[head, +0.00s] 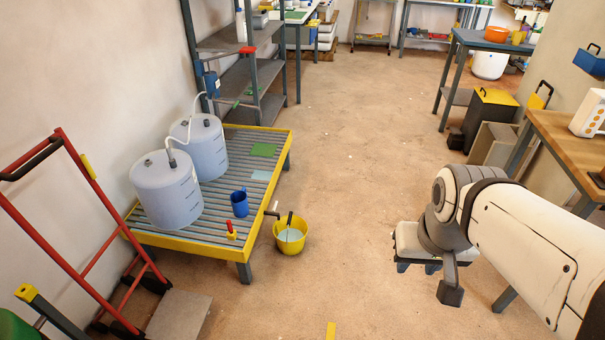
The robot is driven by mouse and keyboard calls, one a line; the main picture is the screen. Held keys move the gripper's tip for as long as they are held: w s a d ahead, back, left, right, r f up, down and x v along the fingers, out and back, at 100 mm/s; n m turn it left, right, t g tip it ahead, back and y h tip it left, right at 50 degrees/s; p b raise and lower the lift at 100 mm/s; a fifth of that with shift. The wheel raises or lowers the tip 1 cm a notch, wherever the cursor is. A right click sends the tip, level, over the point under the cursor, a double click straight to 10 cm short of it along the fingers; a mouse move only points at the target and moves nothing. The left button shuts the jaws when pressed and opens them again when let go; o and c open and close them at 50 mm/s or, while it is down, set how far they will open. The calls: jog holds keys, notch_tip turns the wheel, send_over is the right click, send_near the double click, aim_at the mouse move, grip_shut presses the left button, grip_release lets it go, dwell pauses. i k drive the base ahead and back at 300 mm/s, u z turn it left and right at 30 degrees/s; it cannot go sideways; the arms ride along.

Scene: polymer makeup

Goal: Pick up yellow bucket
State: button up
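A yellow bucket (287,247) stands on the floor beside the front right corner of a low slatted platform. My arm reaches in from the right edge. The fingertips are small and partly hidden, so I cannot tell whether they are apart.
The yellow-edged platform (190,243) holds two large drums, a blue mug (240,203) and a red-and-yellow item (231,230). A red hand truck (85,235) stands at the left. A wooden-topped bench (565,140) is at the right. The floor (350,150) between is clear.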

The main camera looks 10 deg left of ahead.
aim_at(290, 233)
jog(key=z, duration=0.05)
jog(key=i, duration=1.65)
jog(key=u, duration=0.05)
